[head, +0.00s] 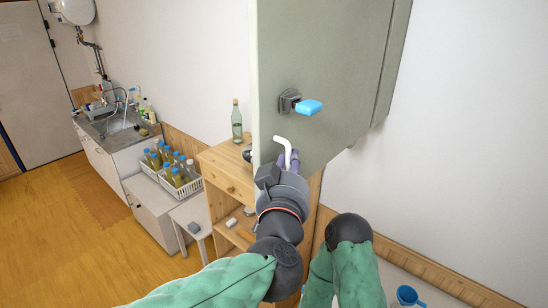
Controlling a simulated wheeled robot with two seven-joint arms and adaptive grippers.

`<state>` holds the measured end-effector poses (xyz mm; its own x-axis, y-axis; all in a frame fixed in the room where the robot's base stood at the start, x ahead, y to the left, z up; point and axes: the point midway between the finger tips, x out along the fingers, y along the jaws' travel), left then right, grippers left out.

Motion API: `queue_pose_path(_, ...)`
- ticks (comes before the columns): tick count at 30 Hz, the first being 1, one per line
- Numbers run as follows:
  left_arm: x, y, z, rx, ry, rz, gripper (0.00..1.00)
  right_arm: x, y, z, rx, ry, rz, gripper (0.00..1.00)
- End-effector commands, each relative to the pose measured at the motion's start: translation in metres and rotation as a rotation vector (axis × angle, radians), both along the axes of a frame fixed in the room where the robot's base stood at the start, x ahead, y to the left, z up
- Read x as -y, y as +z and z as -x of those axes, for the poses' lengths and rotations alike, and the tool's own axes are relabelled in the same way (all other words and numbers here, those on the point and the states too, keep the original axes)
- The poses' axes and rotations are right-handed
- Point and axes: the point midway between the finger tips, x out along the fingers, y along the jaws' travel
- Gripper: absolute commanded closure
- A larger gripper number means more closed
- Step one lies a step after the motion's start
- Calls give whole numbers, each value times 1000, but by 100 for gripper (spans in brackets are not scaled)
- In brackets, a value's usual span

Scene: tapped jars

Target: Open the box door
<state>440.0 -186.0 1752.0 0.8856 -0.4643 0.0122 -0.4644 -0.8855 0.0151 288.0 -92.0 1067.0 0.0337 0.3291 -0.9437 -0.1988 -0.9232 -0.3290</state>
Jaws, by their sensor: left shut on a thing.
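The grey-green box (398,60) hangs on the wall in the head view, and its broad door (330,50) faces me. A dark latch (288,101) with a light-blue handle (309,107) sits on the door. My left gripper (287,160) is at the door's lower edge, below the latch, shut on a white bent rod (285,146). The fingers are partly hidden, and I cannot tell whether the rod is fixed to the door. My right arm is at the bottom, but its gripper is out of view.
A wooden cabinet (228,172) stands below and left of the box, with a glass bottle (237,121) on it. Baskets of blue-capped bottles (181,178) and a sink (115,122) are farther left. A blue cup (408,296) is at the bottom right. Wall right of the box is clear.

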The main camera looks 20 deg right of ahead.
Motion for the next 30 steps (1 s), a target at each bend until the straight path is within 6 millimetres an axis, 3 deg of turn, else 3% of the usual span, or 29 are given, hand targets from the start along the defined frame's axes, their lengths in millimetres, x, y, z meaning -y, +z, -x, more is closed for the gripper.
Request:
queue_pose_path(1, 6, 8, 7, 9, 2, 6, 100, 0, 2, 0, 0, 0, 0, 60)
queue_pose_path(7, 11, 5, 21, 4, 35, -1, 100, 0, 4, 0, -1, -1, 0, 60)
queue_pose_path(22, 12, 1, 23, -3, 49, -7, 100, 0, 4, 0, -1, -1, 0, 60)
queue_pose_path(23, 12, 1, 23, -3, 48, -7, 79, 0, 4, 0, -1, -1, 0, 60)
queue_pose_path(24, 12, 0, 23, -3, 48, -8, 69, 0, 4, 0, -1, -1, 0, 60)
queue_pose_path(30, 12, -1, 23, -5, 50, -9, 69, 0, 4, 0, -1, -1, 0, 60)
